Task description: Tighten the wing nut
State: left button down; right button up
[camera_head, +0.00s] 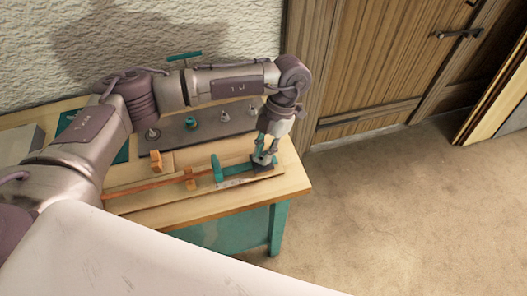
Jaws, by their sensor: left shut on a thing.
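My left gripper (265,152) reaches down from above to the right end of the bench. Its teal fingers are shut on a small dark piece at the end of the bending fixture, where the wing nut would be; the nut's wings are too small and too covered to make out. A dark block (262,168) sits beneath the fingertips. To its left stand a teal upright (217,169) and an orange block (190,181). A thin orange-brown lath (150,187) runs left from there along the fixture. My right gripper is not in view.
The wooden bench (240,203) has teal legs. A grey mat (176,137) behind the fixture carries several small pale pointed pieces. A wooden door (370,60) and leaning boards (497,85) are beyond; the floor at right is clear.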

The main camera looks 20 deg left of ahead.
pick_arm(q)
jog(key=c, duration=1.1)
grip_release()
jog(key=shift+o, duration=0.2)
jog(key=v, duration=1.2)
